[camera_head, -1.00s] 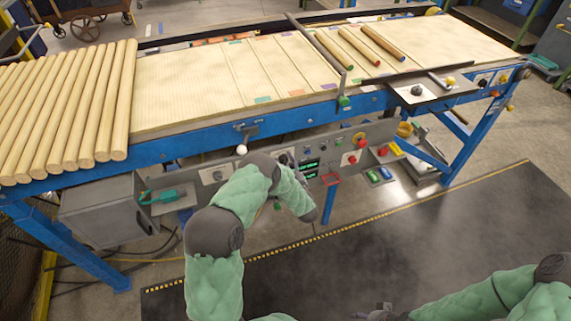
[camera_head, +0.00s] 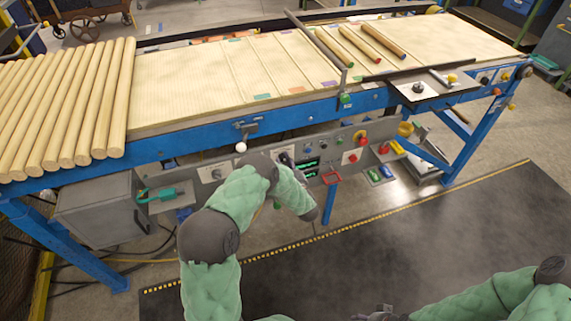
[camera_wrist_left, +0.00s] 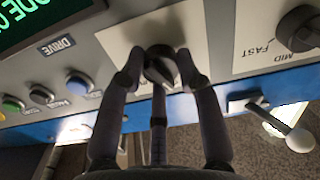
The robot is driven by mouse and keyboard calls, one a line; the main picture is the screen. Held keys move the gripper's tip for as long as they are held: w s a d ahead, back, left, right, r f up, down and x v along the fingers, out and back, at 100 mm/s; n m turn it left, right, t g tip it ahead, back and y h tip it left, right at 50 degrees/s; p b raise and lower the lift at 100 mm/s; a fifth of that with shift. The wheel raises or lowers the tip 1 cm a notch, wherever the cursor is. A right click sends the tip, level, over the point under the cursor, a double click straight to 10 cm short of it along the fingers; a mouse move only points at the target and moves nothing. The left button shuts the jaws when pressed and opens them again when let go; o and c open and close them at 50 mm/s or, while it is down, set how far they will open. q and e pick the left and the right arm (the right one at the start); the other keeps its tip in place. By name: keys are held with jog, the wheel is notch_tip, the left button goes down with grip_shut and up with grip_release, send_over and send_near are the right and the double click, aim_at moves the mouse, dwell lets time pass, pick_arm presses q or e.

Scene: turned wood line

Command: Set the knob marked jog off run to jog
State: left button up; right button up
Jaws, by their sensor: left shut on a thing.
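A black rotary knob (camera_wrist_left: 160,66) sits on a pale plate on the grey control panel (camera_head: 345,150) under the conveyor. In the left wrist view my left gripper (camera_wrist_left: 160,72) is shut on this knob, one finger on each side. Its marking and pointer direction cannot be read, as the fingers cover part of the plate. In the head view my left arm reaches the panel, and its own wrist hides most of the gripper and the knob. My right gripper (camera_head: 376,313) is partly in view at the bottom edge, away from the panel; its fingers are unclear.
A second black knob (camera_wrist_left: 299,28) marked MID and FAST is beside the held one. A white ball-ended lever (camera_wrist_left: 299,139) and several coloured buttons (camera_wrist_left: 78,84) are close by. A red button (camera_head: 353,158) is further right. Wooden rods (camera_head: 70,105) lie on the conveyor above.

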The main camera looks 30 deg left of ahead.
pick_arm(q)
jog(key=shift+n+b, duration=0.95)
jog(key=shift+n, duration=1.25)
jog(key=o, duration=1.1)
jog(key=shift+o, duration=0.2)
jog(key=v, duration=1.2)
